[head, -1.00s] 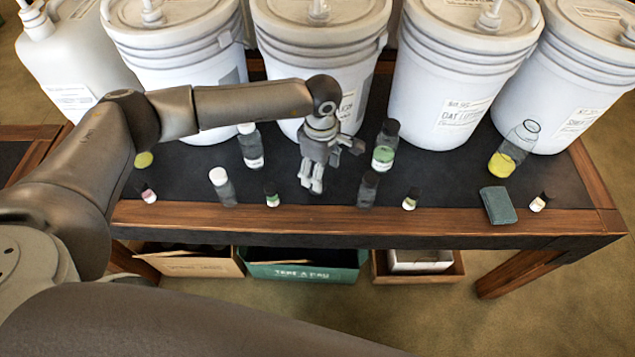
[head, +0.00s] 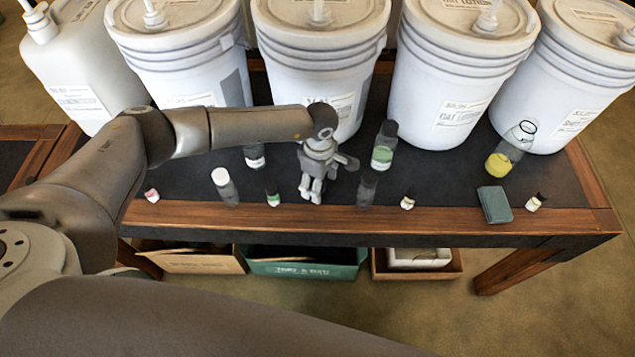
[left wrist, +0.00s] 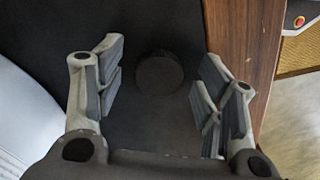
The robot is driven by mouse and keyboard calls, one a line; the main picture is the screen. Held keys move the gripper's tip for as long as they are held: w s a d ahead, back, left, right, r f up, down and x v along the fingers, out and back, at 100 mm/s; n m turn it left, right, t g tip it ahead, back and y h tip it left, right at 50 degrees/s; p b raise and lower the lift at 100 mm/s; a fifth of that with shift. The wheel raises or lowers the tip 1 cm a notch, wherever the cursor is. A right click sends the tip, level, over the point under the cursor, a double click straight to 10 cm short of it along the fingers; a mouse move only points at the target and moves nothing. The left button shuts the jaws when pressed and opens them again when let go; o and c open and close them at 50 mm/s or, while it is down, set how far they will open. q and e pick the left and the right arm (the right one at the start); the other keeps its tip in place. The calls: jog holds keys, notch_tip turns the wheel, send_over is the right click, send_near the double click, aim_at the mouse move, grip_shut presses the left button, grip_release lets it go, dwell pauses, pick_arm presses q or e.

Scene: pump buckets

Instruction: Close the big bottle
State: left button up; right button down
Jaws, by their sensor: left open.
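An open clear bottle with yellow contents (head: 502,160) stands at the right of the table, with no cap on its neck. My left gripper (head: 311,192) is open and empty over the front middle of the table, pointing down, well left of that bottle. A small dark bottle with a black top (head: 368,185) stands just right of the gripper. In the left wrist view, a round black top (left wrist: 160,73) shows between and ahead of the open fingers, apart from both; it appears to be that dark bottle's. My right gripper is not in view.
Large white buckets (head: 318,55) line the back. A green-labelled bottle (head: 383,150), a white-capped bottle (head: 224,185) and small vials (head: 272,194) stand near the gripper. A teal block (head: 494,204) lies at the right. The wooden front edge (head: 450,221) is close.

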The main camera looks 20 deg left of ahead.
pick_arm(q)
jog(key=c, duration=0.7)
jog(key=shift+c, duration=0.2)
jog(key=shift+r, duration=0.15)
jog(key=shift+r, duration=0.3)
notch_tip(320, 180, up, 2)
jog(key=shift+r+b, duration=0.2)
jog(key=shift+b, duration=0.65)
jog(key=s+a+r+b, duration=0.2)
jog(key=s+r+b, duration=0.1)
jog(key=s+r, duration=0.6)
jog(key=shift+s+a+r, duration=0.25)
jog(key=shift+s+r, duration=0.15)
jog(key=shift+s, duration=2)
